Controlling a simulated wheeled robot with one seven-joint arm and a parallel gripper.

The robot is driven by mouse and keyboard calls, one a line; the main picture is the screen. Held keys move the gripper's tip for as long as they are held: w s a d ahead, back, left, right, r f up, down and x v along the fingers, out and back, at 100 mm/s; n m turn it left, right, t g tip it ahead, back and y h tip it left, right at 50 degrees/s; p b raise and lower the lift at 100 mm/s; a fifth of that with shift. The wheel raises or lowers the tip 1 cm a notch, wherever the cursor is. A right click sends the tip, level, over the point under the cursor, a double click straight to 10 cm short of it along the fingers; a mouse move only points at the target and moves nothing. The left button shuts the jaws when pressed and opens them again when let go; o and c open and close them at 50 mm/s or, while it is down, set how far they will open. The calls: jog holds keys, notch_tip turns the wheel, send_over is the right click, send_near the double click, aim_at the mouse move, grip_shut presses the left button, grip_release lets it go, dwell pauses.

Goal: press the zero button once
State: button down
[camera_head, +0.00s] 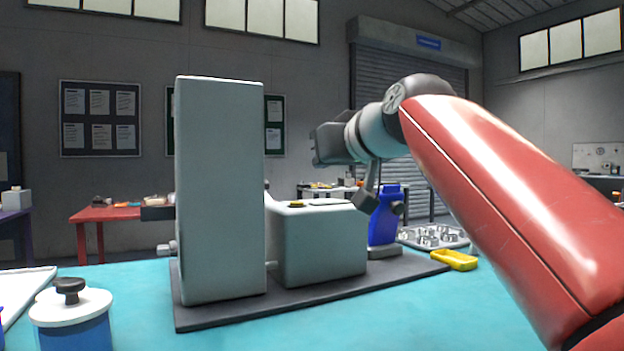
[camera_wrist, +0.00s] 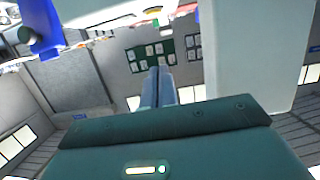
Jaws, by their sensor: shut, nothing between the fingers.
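A pale low box (camera_head: 318,245) stands beside a tall pale column (camera_head: 220,190) on a dark base plate. A small yellow and dark part (camera_head: 296,204) sits on the low box's top; I cannot tell whether it is the zero button, and I see no readable label. My gripper (camera_head: 322,146) is in the air above and to the right of that part, its fingertips not clear in the head view. In the wrist view the fingers of my gripper (camera_wrist: 160,75) are together and empty. The tall column (camera_wrist: 245,50) shows at the right there.
A blue bottle (camera_head: 384,215) stands right of the low box; it also shows in the wrist view (camera_wrist: 42,28). A yellow tray (camera_head: 454,261) and a metal tray (camera_head: 415,240) lie to the right. A blue jar (camera_head: 72,332) is at front left. The front turquoise tabletop (camera_head: 400,315) is clear.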

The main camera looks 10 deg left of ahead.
jog(key=p, duration=0.2)
send_over(303, 208)
jog(key=shift+s+d+f, duration=0.15)
jog(key=shift+s+f, duration=0.1)
jog(key=shift+f, duration=0.25)
jog(key=shift+s+d+f, duration=0.1)
jog(key=shift+s+f, duration=0.1)
jog(key=shift+f, duration=0.3)
jog(key=f, duration=0.1)
jog(key=f+b, duration=0.1)
jog(key=shift+w+a+f, duration=0.2)
jog(key=shift+w+f, duration=0.15)
jog(key=shift+f+b, duration=0.45)
jog(key=shift+f, duration=0.35)
jog(key=shift+f+b, duration=0.7)
jog(key=shift+f, duration=0.35)
jog(key=r+p, duration=0.2)
jog(key=r, duration=0.1)
jog(key=r+p, duration=0.1)
jog(key=r, duration=0.1)
jog(key=shift+s+d+p, duration=0.25)
jog(key=shift+s+p, duration=0.05)
jog(key=shift+s, duration=0.05)
jog(key=b+v, duration=0.2)
jog(key=v, duration=0.7)
jog(key=shift+s, duration=0.2)
